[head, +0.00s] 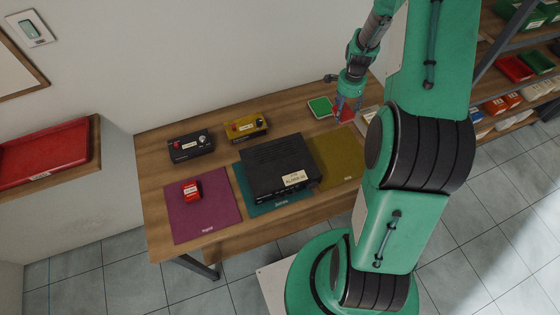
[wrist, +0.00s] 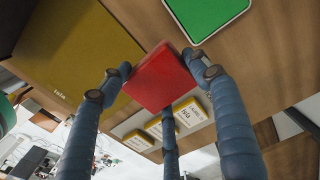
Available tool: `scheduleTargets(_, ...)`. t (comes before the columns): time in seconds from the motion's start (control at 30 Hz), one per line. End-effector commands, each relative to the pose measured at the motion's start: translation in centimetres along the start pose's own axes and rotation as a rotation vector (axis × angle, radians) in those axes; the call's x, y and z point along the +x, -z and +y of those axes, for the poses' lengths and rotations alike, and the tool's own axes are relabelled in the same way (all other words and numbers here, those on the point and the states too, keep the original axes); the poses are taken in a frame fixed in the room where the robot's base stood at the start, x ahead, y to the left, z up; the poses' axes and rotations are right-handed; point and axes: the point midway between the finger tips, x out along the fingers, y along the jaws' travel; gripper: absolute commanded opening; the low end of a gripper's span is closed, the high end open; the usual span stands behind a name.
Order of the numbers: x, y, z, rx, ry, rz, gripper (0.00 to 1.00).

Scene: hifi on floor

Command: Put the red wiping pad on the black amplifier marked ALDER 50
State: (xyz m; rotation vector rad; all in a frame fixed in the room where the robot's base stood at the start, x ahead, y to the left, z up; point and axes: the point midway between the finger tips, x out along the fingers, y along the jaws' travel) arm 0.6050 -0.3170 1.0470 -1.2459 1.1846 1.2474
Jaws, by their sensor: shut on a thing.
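The black amplifier (head: 262,160) lies flat on a teal mat (head: 243,190) in the middle of the table; its pale label (head: 294,178) is too small to read surely. The red wiping pad (wrist: 160,78) is between the fingers of my gripper (wrist: 165,82) in the wrist view. In the head view my gripper (head: 347,106) is shut on the red pad (head: 341,114) at the table's back right, right of the amplifier. The fingers partly hide the pad, and I cannot tell whether it touches the table.
A green pad (head: 320,107) lies just left of my gripper. An olive mat (head: 338,155) lies bare right of the amplifier. A black box (head: 190,146) and a yellow box (head: 247,125) stand behind. A red box (head: 191,189) sits on a purple mat (head: 208,215). The amplifier's top looks clear.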

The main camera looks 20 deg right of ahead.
Motion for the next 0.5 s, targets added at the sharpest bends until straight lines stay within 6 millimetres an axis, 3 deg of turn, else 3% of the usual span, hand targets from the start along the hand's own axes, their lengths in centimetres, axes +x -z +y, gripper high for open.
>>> scheduleTargets(0.27,-2.5,-8.1,2.0,-0.066,0.003,0.001,0.36)
scheduleTargets(0.5,-4.0,-14.6,5.0,-0.12,0.001,0.0,0.36)
